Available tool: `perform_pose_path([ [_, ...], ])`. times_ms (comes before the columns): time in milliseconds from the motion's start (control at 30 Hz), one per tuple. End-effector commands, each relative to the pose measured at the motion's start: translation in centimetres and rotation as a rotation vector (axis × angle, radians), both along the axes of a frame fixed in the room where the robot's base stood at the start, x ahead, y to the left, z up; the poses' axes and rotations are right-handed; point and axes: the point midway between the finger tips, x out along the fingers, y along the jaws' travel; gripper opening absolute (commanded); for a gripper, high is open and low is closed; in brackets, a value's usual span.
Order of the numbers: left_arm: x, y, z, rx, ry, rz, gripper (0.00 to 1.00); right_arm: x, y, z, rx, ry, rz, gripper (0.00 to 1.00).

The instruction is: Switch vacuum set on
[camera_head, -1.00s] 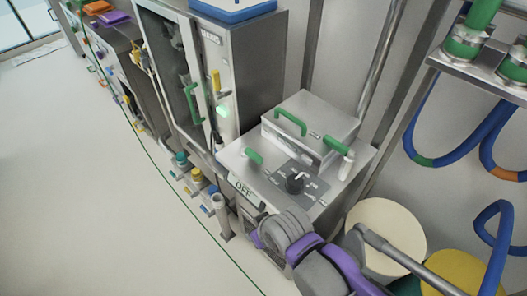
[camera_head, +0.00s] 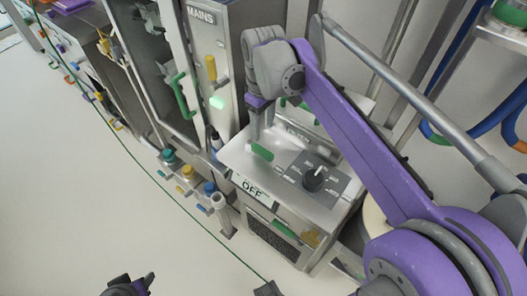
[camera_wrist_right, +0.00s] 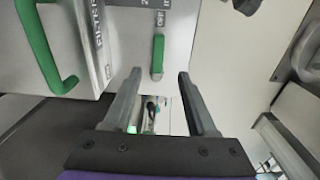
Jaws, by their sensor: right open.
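The vacuum set (camera_head: 300,206) is a metal cabinet with a dark rotary knob (camera_head: 314,179) on its top and a plate reading OFF (camera_head: 252,190) on its front edge. A short green lever (camera_head: 262,151) sits on the top's left part. My right gripper (camera_head: 262,128) points down just above and behind this lever, open and empty. In the right wrist view the lever (camera_wrist_right: 158,57) shows beyond the gap between the two fingertips (camera_wrist_right: 158,75); I see no contact. The knob is partly cut off at the top there (camera_wrist_right: 247,6). A dark shape at the head view's bottom edge, perhaps my left gripper (camera_head: 128,287), is mostly cut off.
A tall cabinet marked MAINS (camera_head: 202,16) with a green door handle (camera_head: 185,95) stands left of the vacuum set. Pipe stubs with coloured collars (camera_head: 188,173) stand in front of it. A green handle (camera_wrist_right: 45,45) is close in the wrist view. The left floor is clear.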

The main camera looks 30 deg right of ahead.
Motion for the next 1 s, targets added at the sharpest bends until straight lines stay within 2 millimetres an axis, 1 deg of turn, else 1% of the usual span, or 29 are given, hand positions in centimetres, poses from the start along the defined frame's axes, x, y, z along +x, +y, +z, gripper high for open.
perform_pose_path([
  [33, 0.0, 0.0, -0.2, 0.000, 0.001, 0.000, 0.50, 0.3, -0.2, -0.1, 0.001, 0.010, 0.008, 0.57],
  [167, 0.0, 0.0, -0.3, 0.000, 0.001, 0.000, 0.50, 0.6, -0.4, -0.9, 0.004, 0.020, 0.017, 0.57],
  [267, -0.1, 0.0, -0.5, 0.000, 0.002, 0.000, 0.50, 0.5, -0.3, -2.4, 0.003, 0.019, 0.017, 0.57],
  [500, -0.2, 0.0, -1.0, 0.000, 0.004, 0.000, 0.50, 0.5, -0.3, -7.1, 0.004, 0.018, 0.016, 0.57],
  [600, -0.2, 0.0, -1.2, 0.000, 0.004, 0.000, 0.50, 0.5, -0.3, -8.6, 0.004, 0.018, 0.016, 0.57],
  [700, -0.2, 0.0, -1.3, 0.000, 0.004, 0.000, 0.50, 0.5, -0.3, -9.7, 0.004, 0.018, 0.016, 0.57],
  [833, -0.2, 0.0, -1.4, 0.000, 0.005, 0.000, 0.50, 0.5, -0.3, -10.5, 0.004, 0.017, 0.016, 0.57],
  [1000, -0.2, 0.0, -1.4, 0.000, 0.005, 0.000, 0.50, 0.5, -0.3, -10.6, 0.003, 0.016, 0.015, 0.57],
])
